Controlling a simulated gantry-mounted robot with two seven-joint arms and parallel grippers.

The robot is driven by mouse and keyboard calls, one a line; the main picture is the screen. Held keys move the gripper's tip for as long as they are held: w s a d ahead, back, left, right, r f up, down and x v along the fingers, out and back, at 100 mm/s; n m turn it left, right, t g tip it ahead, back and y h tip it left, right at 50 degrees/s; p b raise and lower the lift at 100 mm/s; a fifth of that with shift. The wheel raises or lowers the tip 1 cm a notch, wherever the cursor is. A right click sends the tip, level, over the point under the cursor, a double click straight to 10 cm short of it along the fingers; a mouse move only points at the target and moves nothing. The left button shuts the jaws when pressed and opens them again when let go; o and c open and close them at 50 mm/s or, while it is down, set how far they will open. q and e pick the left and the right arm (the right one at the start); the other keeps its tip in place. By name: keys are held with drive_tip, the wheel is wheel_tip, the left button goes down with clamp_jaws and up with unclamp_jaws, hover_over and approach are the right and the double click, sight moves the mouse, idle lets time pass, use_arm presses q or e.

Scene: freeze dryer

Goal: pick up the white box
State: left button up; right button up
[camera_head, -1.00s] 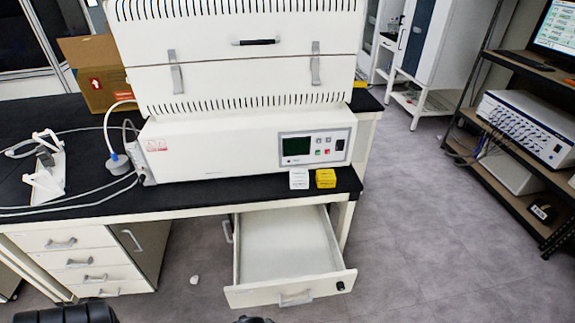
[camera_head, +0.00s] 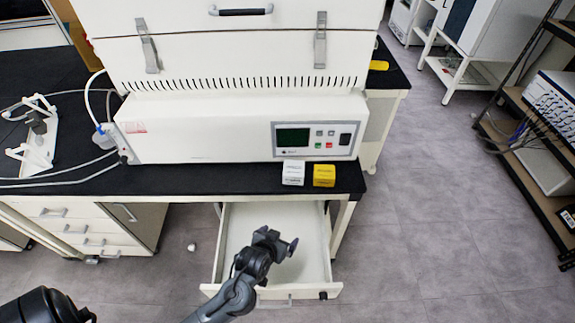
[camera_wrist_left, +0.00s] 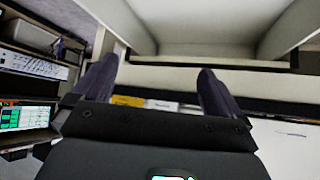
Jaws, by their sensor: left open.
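The white box (camera_head: 293,173) is a small cube at the front edge of the black bench top, under the control panel of the large white machine. A yellow box (camera_head: 324,175) stands close to its right. My left gripper (camera_head: 280,242) is over the open drawer, in front of and below the white box in the picture, and is not touching it. In the left wrist view, the left gripper (camera_wrist_left: 157,72) has its two fingers apart with nothing between them. The white box (camera_wrist_left: 161,105) shows there beyond the gripper body, partly hidden, beside the yellow box (camera_wrist_left: 127,101). My right gripper is not in view.
The open white drawer (camera_head: 316,222) juts out below the bench edge. The white freeze dryer (camera_head: 200,145) stands just behind the boxes. A white stand (camera_head: 38,140) with tubing is on the left of the bench. Floor on the right is clear up to a shelf rack (camera_head: 520,165).

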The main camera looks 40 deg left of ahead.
use_arm(q)
drive_tip(key=w+a+r+n+t+y+p, duration=0.1)
drive_tip(key=w+a+r+n+y, duration=0.2)
drive_tip(key=w, duration=0.4)
drive_tip(key=t+y+p, duration=0.1)
drive_tip(key=y, duration=0.1)
approach(294, 167)
wheel_tip(294, 167, down, 3)
drive_tip(key=shift+n, duration=0.4)
drive_tip(key=w+a, duration=0.1)
drive_tip(key=w+a+b, duration=0.1)
drive_tip(key=w+a, duration=0.1)
drive_tip(key=shift+w+f, duration=0.2)
drive_tip(key=shift+f, duration=0.05)
drive_tip(key=shift+w+r+b+x, duration=0.1)
drive_tip(key=shift+b+x, duration=0.4)
drive_tip(key=shift+x, duration=1.05)
drive_tip(key=shift+w+r+b+x, duration=0.1)
drive_tip(key=shift+b+x, duration=0.35)
drive_tip(key=shift+x, duration=1.05)
drive_tip(key=shift+d, duration=0.1)
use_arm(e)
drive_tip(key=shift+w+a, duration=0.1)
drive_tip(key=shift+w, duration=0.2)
use_arm(q)
drive_tip(key=shift+c, duration=0.3)
drive_tip(key=c, duration=0.9)
drive_tip(key=shift+r, duration=0.1)
